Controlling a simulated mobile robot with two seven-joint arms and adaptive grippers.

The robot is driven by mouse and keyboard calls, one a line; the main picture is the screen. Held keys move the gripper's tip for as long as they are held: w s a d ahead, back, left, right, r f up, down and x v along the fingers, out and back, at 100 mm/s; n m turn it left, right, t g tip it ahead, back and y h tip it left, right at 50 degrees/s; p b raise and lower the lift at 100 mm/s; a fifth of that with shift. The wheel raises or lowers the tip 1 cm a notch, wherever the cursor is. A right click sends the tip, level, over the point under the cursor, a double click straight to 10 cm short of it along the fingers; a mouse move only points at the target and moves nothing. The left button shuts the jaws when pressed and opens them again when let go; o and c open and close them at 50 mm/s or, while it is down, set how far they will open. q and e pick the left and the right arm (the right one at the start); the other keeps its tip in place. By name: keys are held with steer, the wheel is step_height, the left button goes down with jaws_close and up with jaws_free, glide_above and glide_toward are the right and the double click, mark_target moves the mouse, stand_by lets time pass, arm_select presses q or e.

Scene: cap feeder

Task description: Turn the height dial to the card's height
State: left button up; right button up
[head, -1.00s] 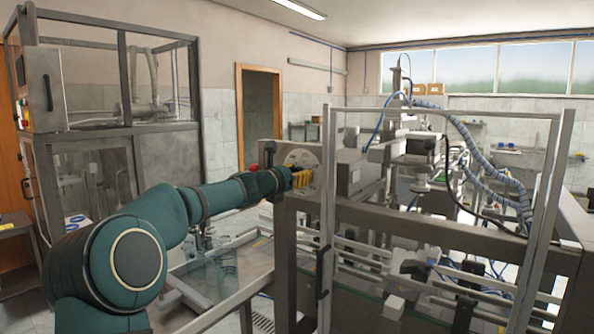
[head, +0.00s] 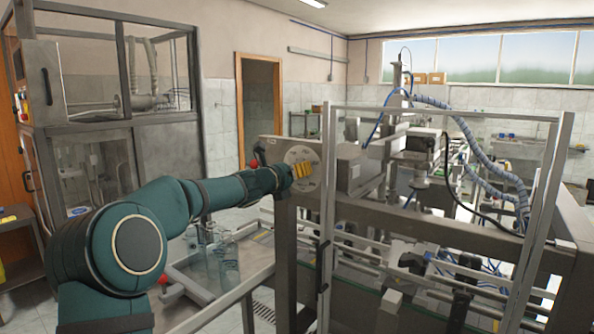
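A round pale dial plate (head: 297,153) with markings sits on the grey end panel of the machine, near the middle of the head view. My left arm reaches to it from the left. My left gripper (head: 303,170), with yellow fingers, is in front of the dial face and hides its centre. I cannot tell whether the fingers are closed on a knob or touch the dial. The marks on the dial are too small to read. No height card can be made out. My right gripper is out of view.
A framed clear guard (head: 327,200) stands just right of the dial. The machine's conveyor rails and hoses (head: 487,170) fill the right side. A red knob (head: 254,164) is left of the dial. A tall glazed cabinet (head: 100,150) stands at the left.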

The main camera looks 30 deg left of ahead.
arm_select(q)
steer(key=shift+r, duration=0.3)
steer(key=o, duration=1)
steer(key=shift+o, duration=1.1)
steer(key=shift+f, duration=0.15)
steer(key=s, duration=1.2)
steer(key=shift+a, duration=0.45)
